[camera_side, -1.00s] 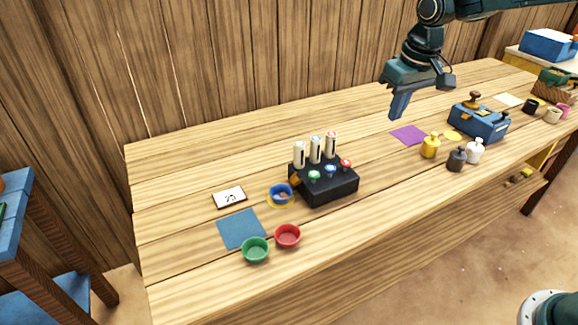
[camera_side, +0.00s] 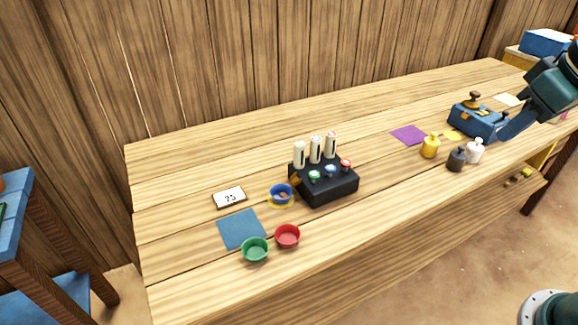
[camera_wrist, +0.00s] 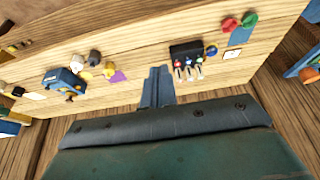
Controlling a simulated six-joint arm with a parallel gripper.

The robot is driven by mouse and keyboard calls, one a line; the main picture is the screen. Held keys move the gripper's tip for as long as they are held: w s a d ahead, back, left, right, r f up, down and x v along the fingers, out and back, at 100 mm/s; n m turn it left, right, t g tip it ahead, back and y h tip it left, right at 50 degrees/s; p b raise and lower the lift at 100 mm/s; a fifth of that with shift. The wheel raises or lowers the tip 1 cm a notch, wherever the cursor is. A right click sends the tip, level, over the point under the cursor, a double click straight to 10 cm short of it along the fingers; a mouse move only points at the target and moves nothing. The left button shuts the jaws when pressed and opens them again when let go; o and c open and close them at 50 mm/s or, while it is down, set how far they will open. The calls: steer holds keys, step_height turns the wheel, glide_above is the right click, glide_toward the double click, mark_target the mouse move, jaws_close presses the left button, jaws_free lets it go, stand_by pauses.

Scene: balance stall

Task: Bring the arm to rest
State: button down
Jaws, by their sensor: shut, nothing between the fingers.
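My gripper (camera_side: 513,128) is at the right side of the side view, in the air by the blue balance box, with its fingers pointing down and left. Its fingers (camera_wrist: 157,86) show together in the middle of the wrist view, with nothing held between them. The blue balance box (camera_side: 479,124) with a brass knob on top stands behind or beside the fingers; from this angle I cannot tell how far apart they are. In the wrist view the box (camera_wrist: 64,81) is well to the left of the fingers.
A black dispenser (camera_side: 325,188) with white tubes stands mid-table. A blue bowl (camera_side: 281,194), a green bowl (camera_side: 255,250) and a red bowl (camera_side: 287,236) are left of it. Yellow (camera_side: 430,148), dark (camera_side: 456,160) and white (camera_side: 474,151) weights stand near the box. The table's back left is clear.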

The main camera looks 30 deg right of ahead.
steer(key=s+f+t, duration=0.1)
steer(key=s+f, duration=0.1)
steer(key=s, duration=0.5)
steer(key=shift+d, duration=0.2)
